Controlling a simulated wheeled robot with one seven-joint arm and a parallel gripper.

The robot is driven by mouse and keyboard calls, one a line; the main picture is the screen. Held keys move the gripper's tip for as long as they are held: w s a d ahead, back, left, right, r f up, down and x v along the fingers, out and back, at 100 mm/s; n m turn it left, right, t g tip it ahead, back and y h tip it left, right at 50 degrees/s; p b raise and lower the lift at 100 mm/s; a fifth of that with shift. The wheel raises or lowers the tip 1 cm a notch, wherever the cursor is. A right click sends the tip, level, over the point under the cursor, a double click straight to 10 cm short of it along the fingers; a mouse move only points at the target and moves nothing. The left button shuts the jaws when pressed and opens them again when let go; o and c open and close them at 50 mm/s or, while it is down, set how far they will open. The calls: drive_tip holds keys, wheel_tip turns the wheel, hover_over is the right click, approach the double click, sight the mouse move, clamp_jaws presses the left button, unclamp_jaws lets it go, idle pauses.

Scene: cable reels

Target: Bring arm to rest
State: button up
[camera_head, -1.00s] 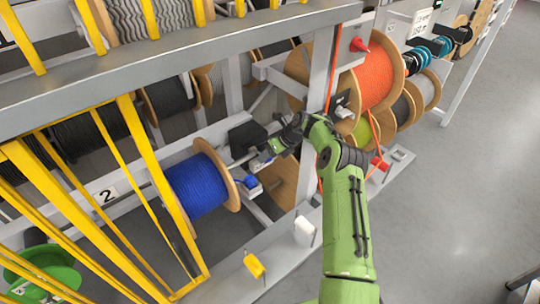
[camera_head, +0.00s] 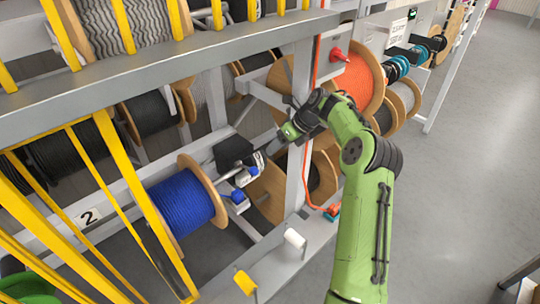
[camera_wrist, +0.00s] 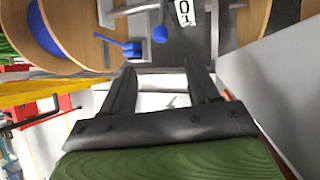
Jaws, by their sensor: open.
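My green arm reaches up from the lower right of the head view toward the rack. My gripper (camera_head: 268,150) is at the rack beside the upright post, to the right of the blue cable reel (camera_head: 183,203) and above the blue knob. In the wrist view my gripper (camera_wrist: 164,85) shows two dark fingers spread apart with nothing between them. The blue reel (camera_wrist: 48,28) shows there at the upper left, with a blue clamp part (camera_wrist: 128,49) ahead of the fingers, apart from them.
The grey rack post (camera_head: 297,170) stands close to my gripper. An orange cable reel (camera_head: 358,82) hangs behind my arm. Yellow bars (camera_head: 130,180) guard the left side. A white peg (camera_head: 294,238) and a yellow peg (camera_head: 245,282) stand on the lower beam.

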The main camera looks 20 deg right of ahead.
drive_tip(key=shift+s+d+r, duration=0.1)
drive_tip(key=shift+d+r, duration=0.05)
drive_tip(key=shift+r, duration=0.1)
drive_tip(key=s+a+r+n+g+h+b, duration=0.1)
drive_tip(key=s+a+r+n+h, duration=0.1)
drive_tip(key=s+a+r+n, duration=0.5)
drive_tip(key=s+a+r+n+h+b, duration=0.2)
drive_tip(key=s+a+r+n+h, duration=0.15)
drive_tip(key=s+a+n, duration=0.65)
drive_tip(key=s+f+n+t+b, duration=0.1)
drive_tip(key=s+f+n, duration=0.1)
drive_tip(key=s+n, duration=0.5)
drive_tip(key=s+f+n+t, duration=0.1)
drive_tip(key=s+f+n, duration=0.1)
drive_tip(key=s+n, duration=0.5)
drive_tip(key=s, duration=0.6)
drive_tip(key=shift+s+a+n+b, duration=0.25)
drive_tip(key=shift+a+n+b, duration=0.15)
drive_tip(key=shift+s+y, duration=0.1)
drive_tip(key=shift+y, duration=0.15)
